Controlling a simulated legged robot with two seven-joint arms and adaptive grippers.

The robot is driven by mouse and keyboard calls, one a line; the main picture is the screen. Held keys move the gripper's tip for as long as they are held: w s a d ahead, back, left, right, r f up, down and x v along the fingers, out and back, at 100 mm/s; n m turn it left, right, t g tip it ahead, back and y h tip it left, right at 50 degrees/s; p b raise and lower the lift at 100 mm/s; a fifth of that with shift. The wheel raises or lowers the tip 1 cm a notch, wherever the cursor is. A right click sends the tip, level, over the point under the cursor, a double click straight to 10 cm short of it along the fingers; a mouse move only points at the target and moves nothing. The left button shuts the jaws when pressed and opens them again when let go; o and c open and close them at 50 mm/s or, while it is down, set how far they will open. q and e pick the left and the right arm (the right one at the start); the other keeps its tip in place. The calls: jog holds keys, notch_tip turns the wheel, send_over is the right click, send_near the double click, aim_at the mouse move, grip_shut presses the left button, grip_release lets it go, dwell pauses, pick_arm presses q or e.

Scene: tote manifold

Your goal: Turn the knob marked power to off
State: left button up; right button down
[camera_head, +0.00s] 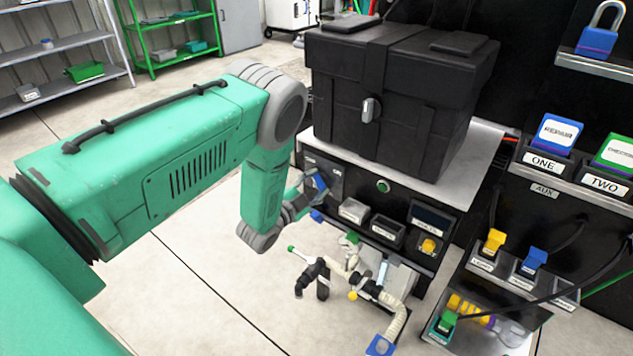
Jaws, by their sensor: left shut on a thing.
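My left arm, green and grey, reaches in from the left. Its gripper (312,196) is at the left end of the dark front panel (337,179), below the black tote. The gripper is shut on a blue knob (319,184) on that panel. The fingers and wrist hide part of the knob, and its pointing direction cannot be made out. The lettering beside it is too small to read, so the power mark is not legible. A second small blue piece (317,216) shows just below the fingers. My right gripper is not in view.
A black tote (390,95) stands on the bench top (468,170) above the panel. A green button (383,186) and a yellow knob (428,246) are to the right. Hoses and fittings (350,275) stand below. Open floor (200,270) lies at lower left.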

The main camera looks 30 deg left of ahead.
pick_arm(q)
jog(key=shift+s+f+n, duration=0.2)
jog(key=shift+f+n, duration=0.15)
jog(key=shift+n, duration=0.15)
jog(key=o, duration=1.1)
jog(key=shift+o, duration=0.2)
jog(key=shift+w, duration=0.1)
jog(key=shift+r, duration=0.1)
jog(key=s+a, duration=0.1)
jog(key=s, duration=1.1)
